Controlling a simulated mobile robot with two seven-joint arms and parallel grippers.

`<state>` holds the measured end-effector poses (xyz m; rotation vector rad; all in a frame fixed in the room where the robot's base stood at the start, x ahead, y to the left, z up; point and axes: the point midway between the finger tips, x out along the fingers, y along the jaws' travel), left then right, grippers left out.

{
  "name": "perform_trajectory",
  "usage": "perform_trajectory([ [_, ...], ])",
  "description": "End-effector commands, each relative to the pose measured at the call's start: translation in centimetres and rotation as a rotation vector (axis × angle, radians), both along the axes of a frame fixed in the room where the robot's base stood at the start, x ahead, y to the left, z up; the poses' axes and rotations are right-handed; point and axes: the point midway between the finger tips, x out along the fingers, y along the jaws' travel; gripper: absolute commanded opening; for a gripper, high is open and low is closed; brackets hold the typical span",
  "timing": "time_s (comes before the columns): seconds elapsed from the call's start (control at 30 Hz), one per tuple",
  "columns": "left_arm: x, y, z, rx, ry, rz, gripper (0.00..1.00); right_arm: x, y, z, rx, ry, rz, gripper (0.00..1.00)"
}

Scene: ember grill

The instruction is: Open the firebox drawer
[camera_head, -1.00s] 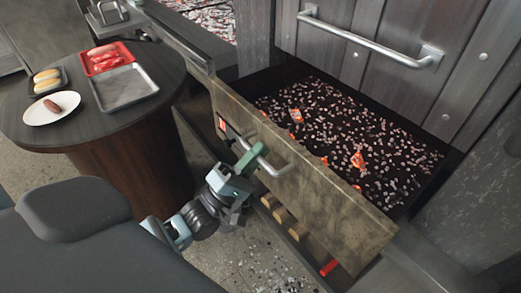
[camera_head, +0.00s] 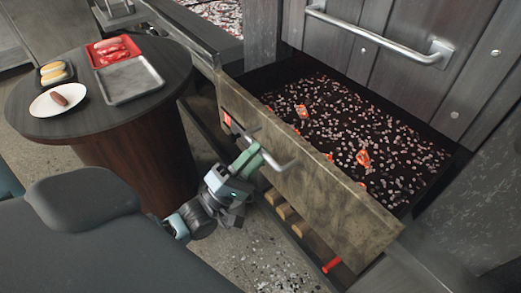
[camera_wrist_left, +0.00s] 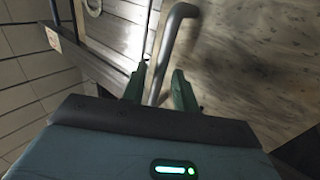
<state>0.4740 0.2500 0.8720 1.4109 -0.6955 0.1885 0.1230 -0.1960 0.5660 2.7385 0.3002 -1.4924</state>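The firebox drawer (camera_head: 330,200) stands pulled out, with a tan, stained front panel and a bed of dark and glowing coals behind it. Its metal bar handle (camera_head: 287,166) is on the front panel, towards the left. My left gripper (camera_head: 257,160) is at the handle. In the left wrist view the two green fingers (camera_wrist_left: 160,88) are apart, with the handle bar (camera_wrist_left: 165,55) running between them and gaps beside it. The fingers partly hide the handle in the head view. My right gripper is in neither view.
A round dark table (camera_head: 100,122) at left holds a metal tray (camera_head: 132,82), a red tray (camera_head: 113,47), a plate with a sausage (camera_head: 58,99) and buns. A hood handle (camera_head: 370,38) is above the coals. A lower shelf with wood blocks is under the drawer.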

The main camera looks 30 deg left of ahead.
Motion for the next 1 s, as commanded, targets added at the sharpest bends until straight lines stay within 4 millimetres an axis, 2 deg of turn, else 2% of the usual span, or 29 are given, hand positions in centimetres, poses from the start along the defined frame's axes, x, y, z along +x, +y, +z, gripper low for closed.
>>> perform_trajectory([
  [0.03,-0.8,0.3,-0.8,0.001,0.006,-0.001,0.29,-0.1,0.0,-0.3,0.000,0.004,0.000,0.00],
  [0.2,-2.9,1.0,-2.2,0.003,0.004,0.000,0.29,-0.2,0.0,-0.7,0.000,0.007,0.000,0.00],
  [0.4,-4.5,1.6,-3.2,0.002,0.003,0.001,0.29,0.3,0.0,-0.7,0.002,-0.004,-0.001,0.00],
  [1.0,-4.8,1.7,-3.3,0.001,0.000,0.001,0.29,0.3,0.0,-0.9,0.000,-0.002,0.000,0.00],
])
